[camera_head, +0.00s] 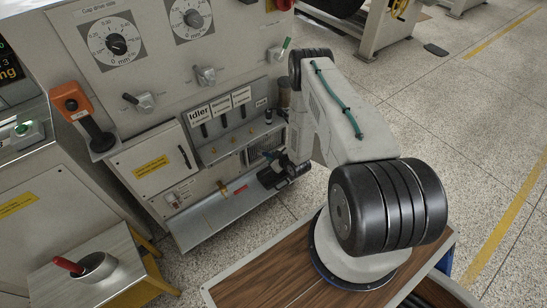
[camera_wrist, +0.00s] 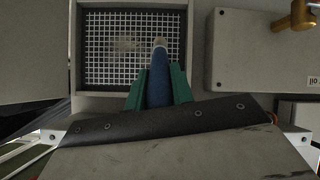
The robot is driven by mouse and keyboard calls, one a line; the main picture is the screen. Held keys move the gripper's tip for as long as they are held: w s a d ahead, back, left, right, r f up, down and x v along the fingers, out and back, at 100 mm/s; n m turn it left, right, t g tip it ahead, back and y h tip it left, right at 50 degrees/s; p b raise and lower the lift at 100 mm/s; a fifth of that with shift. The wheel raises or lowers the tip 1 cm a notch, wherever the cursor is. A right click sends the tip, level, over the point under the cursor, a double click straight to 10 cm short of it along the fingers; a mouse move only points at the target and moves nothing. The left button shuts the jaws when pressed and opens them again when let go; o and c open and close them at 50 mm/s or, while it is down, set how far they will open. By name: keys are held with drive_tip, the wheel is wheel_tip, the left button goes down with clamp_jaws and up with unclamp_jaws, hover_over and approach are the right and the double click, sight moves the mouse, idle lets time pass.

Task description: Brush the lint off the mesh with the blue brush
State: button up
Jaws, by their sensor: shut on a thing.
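The mesh (camera_wrist: 105,70) is a white wire grid in a grey frame, filling the upper left of the wrist view. A pale patch of lint (camera_wrist: 125,43) lies on its upper middle. My gripper (camera_wrist: 158,88) has green fingers shut on the blue brush (camera_wrist: 158,78). The pale brush tip points at the mesh's right part, just right of the lint. I cannot tell whether the tip touches the mesh. In the head view the mesh (camera_head: 262,152) is small, low on the machine front. My gripper there is mostly hidden by my own arm.
Right of the mesh is a closed grey box (camera_wrist: 262,60) with a brass fitting (camera_wrist: 298,15). Below the mesh, a metal shelf (camera_head: 215,218) juts out. A red-handled tool (camera_head: 68,265) stands in a metal cup on a side table. The floor to the right is open.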

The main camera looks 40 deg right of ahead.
drive_tip(key=shift+w, duration=0.7)
drive_tip(key=shift+d+r, duration=0.55)
drive_tip(key=shift+d, duration=5.75)
drive_tip(key=shift+a, duration=6.35)
drive_tip(key=shift+w+r, duration=0.1)
drive_tip(key=shift+r, duration=0.45)
drive_tip(key=d, duration=1.2)
drive_tip(key=shift+w+d, duration=0.15)
drive_tip(key=shift+d, duration=0.25)
